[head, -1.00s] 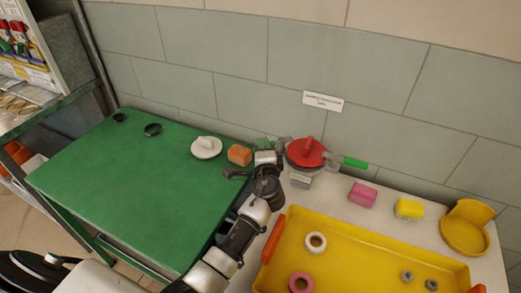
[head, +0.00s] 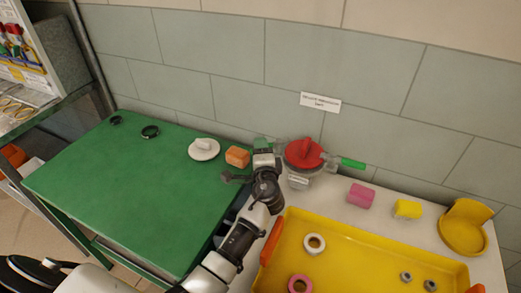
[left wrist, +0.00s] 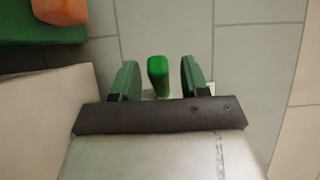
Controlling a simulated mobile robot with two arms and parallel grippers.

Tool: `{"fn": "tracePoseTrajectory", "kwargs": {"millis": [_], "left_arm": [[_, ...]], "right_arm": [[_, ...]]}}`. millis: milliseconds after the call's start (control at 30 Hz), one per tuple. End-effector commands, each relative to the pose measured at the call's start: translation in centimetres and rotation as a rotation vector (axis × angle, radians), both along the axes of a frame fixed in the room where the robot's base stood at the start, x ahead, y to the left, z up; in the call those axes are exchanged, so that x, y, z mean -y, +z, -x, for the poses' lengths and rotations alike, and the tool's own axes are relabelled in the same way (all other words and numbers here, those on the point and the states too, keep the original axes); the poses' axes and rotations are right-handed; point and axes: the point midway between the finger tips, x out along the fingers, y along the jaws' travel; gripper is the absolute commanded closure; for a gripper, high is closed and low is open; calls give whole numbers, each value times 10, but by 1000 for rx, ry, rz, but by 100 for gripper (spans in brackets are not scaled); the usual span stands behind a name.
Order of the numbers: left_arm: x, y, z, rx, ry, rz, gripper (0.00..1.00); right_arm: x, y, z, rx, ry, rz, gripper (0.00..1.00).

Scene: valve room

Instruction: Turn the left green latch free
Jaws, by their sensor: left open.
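The left green latch (left wrist: 158,76) stands between the two green-padded fingers of my left gripper (left wrist: 159,70) in the left wrist view. The fingers are open, with a gap on each side of the latch. In the head view my left gripper (head: 263,147) is just left of the red round lid (head: 304,153) and largely hides this latch. The lid has a raised red grip and sits on a grey vessel. The right green latch (head: 352,163) sticks out to the right of the lid. My right gripper is not in view.
An orange block (head: 237,156) and a white round lid (head: 204,149) lie close left on the green table (head: 120,190). A yellow tray (head: 360,262) is in front of the vessel. Pink (head: 361,195) and yellow (head: 407,208) pieces stand right. The tiled wall (head: 240,90) is close behind.

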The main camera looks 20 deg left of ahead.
Motion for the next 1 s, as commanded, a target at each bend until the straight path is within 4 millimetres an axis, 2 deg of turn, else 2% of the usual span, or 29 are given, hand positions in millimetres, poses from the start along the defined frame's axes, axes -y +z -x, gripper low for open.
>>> {"fn": "tracePoseTrajectory", "kwargs": {"millis": [300, 500, 700, 933, 1000], "left_arm": [[30, -3, 52, -2, -1, 4, 55], [46, -3, 79, -2, 0, 2, 55], [52, -1, 90, -2, -1, 1, 55], [52, -1, 90, -2, 0, 1, 55], [52, -1, 90, -2, 0, 1, 66]], "right_arm": [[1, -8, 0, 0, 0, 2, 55], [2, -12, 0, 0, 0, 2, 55], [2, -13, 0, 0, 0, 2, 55], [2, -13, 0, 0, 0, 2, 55], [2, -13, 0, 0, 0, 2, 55]]}}
